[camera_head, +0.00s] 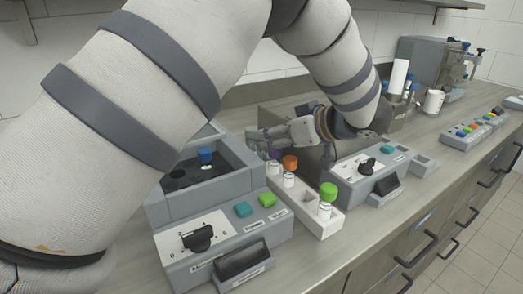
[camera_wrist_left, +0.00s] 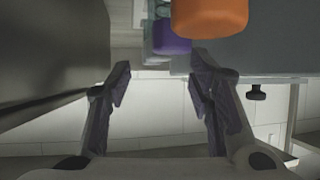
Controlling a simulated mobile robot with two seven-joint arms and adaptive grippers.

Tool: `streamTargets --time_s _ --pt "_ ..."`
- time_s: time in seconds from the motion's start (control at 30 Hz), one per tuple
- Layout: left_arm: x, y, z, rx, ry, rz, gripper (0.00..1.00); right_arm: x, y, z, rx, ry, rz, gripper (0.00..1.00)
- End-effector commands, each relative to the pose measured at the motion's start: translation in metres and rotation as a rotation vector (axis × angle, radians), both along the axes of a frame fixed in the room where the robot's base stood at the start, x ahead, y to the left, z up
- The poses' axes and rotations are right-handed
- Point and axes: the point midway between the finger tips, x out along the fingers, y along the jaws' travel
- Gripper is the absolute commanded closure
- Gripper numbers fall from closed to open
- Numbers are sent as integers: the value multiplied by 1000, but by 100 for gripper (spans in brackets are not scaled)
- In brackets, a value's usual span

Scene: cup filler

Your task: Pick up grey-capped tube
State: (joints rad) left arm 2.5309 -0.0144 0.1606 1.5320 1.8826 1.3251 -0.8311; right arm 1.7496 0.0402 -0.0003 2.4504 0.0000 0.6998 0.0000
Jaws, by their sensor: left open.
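I cannot make out a grey-capped tube in either view. A white rack (camera_head: 309,208) on the counter holds a purple-capped tube (camera_head: 274,155), an orange-capped tube (camera_head: 289,163) and a green-capped tube (camera_head: 328,192). My left gripper (camera_head: 256,138) is above and behind the purple end of the rack, its fingers pointing left. In the left wrist view the left gripper (camera_wrist_left: 163,68) is open, with nothing seen between its fingers. The orange cap (camera_wrist_left: 209,17) and purple cap (camera_wrist_left: 172,40) are close to it there. My right gripper is not in view.
A grey machine (camera_head: 218,255) with a black knob stands left of the rack, with a blue-capped tube (camera_head: 205,156) in the open well behind it. Another knobbed machine (camera_head: 345,172) stands to the right. A white cup (camera_head: 433,102) is farther back. Free counter (camera_head: 436,150) lies at right.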

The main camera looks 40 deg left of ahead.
Motion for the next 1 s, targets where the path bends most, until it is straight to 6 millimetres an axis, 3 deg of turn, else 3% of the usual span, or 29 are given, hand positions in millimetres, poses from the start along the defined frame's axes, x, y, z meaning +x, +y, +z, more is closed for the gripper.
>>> streamTargets --time_s 0.3,0.53,0.73,1.0 --pt "4 44 -26 0 -2 1 52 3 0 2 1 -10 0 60" --pt "4 47 -27 0 -2 0 52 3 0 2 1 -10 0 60" --pt "4 46 -27 0 -2 0 98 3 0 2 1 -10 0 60" --pt "4 46 -27 0 -2 0 100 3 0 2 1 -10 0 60"
